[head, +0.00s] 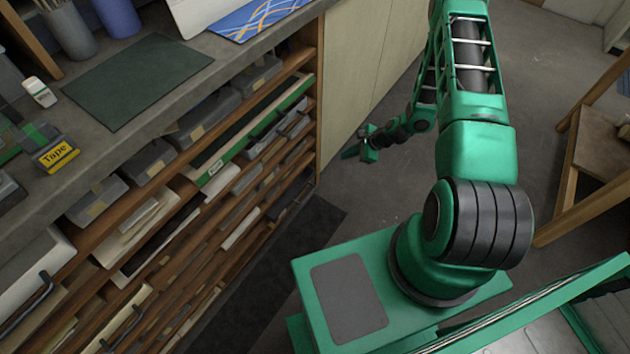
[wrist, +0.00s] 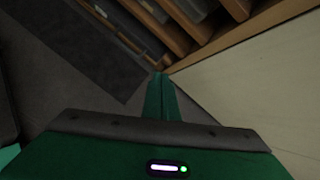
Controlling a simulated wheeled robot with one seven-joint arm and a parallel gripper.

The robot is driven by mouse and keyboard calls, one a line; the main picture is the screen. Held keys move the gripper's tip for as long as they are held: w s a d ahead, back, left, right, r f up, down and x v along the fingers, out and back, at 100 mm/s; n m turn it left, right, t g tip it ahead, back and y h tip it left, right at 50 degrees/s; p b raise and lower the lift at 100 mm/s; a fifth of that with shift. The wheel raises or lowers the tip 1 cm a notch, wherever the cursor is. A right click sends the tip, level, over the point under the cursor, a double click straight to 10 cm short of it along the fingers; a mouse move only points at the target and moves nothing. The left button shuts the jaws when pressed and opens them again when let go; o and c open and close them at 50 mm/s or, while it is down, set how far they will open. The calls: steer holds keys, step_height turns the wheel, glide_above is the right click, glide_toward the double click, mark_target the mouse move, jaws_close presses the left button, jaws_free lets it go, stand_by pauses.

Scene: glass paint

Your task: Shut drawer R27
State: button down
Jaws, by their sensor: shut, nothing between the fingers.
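The drawer cabinet (head: 318,120) stands on the left under the worktop, with rows of shallow drawers and trays between wooden rails. A green-fronted drawer (head: 252,138) with a small pale label sits in an upper row and seems to stick out a little. I cannot read R27 on any label, so I cannot tell which drawer it is. My gripper (head: 349,153) is low, past the cabinet's right end post and in front of the pale panel, apart from the drawers. In the wrist view its green fingers (wrist: 160,97) are together and empty, with the cabinet's lower corner beyond them.
The worktop holds a dark green mat (head: 137,80), a yellow Tape box (head: 55,154) and cups (head: 67,30). A pale panel (head: 362,70) adjoins the drawers. A dark floor mat (head: 290,240) lies before the cabinet. A wooden stool (head: 590,150) stands at right. Floor between is clear.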

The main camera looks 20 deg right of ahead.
steer(key=s+a+f+m+t, duration=0.1)
steer(key=s+a+f+m, duration=0.15)
steer(key=f, duration=0.35)
steer(key=s+a+f+m+t, duration=0.1)
steer(key=a+f+m, duration=0.1)
steer(key=f+m, duration=0.3)
glide_toward(310, 179)
step_height(310, 179, down, 4)
steer(key=w+a, duration=0.1)
steer(key=a, duration=0.1)
steer(key=shift+w+a+n, duration=0.3)
steer(key=shift+w+n, duration=0.05)
steer(key=shift+w, duration=0.45)
steer(key=shift+w, duration=0.1)
